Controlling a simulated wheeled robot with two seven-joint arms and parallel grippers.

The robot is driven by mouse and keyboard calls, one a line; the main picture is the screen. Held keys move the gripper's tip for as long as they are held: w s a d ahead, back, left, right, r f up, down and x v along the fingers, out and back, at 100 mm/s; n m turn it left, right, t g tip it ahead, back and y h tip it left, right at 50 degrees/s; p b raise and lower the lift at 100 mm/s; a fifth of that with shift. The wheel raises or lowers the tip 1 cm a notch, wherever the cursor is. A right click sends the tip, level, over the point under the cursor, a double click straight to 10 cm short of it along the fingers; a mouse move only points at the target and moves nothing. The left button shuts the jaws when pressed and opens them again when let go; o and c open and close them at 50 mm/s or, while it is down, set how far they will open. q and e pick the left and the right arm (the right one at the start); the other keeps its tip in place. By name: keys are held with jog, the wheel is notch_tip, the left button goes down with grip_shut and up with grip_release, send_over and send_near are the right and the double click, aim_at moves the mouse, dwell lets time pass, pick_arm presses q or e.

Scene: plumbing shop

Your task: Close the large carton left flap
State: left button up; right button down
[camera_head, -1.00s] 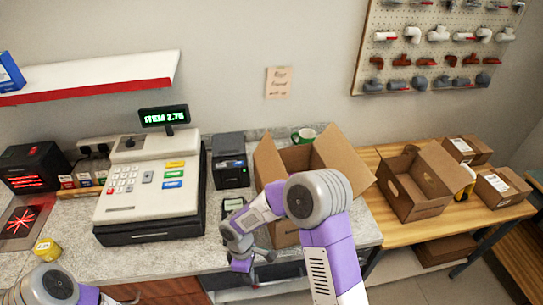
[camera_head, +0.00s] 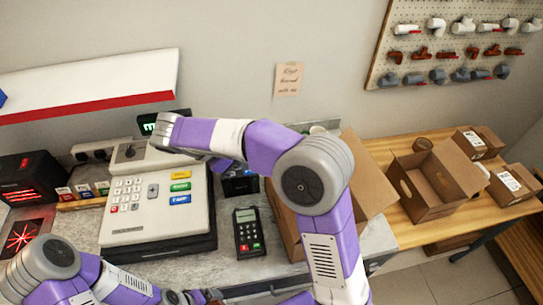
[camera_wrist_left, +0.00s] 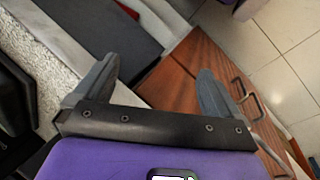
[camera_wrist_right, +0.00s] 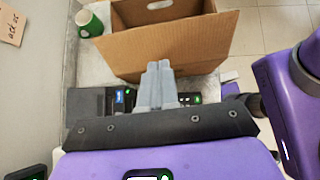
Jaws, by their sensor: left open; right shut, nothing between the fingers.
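The large carton (camera_head: 286,218) stands on the counter, mostly hidden behind my right arm in the head view. Its right flap (camera_head: 372,185) is raised and leans outward. In the right wrist view, the carton (camera_wrist_right: 205,12) is open at the top, and a broad brown panel (camera_wrist_right: 165,48), seemingly the left flap, stands up in front of my right gripper (camera_wrist_right: 157,66). That gripper is shut and empty, its fingertips near the panel's lower edge; contact cannot be told. My left gripper (camera_wrist_left: 157,72) is open and empty near the counter's front edge, above brown drawers.
The cash register (camera_head: 150,205) and card terminal (camera_head: 248,232) sit left of the carton. A green cup (camera_wrist_right: 89,22) stands behind it by the wall. Smaller cartons (camera_head: 440,185) stand on the wooden table to the right.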

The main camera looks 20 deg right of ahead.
pick_arm(q)
jog(key=shift+s+r, duration=0.1)
jog(key=shift+s, duration=0.35)
pick_arm(e)
jog(key=x, duration=0.9)
jog(key=s+x, duration=0.1)
jog(key=x, duration=0.3)
jog(key=shift+s+d+r, duration=0.1)
jog(key=shift+d, duration=0.35)
jog(key=shift+d, duration=0.15)
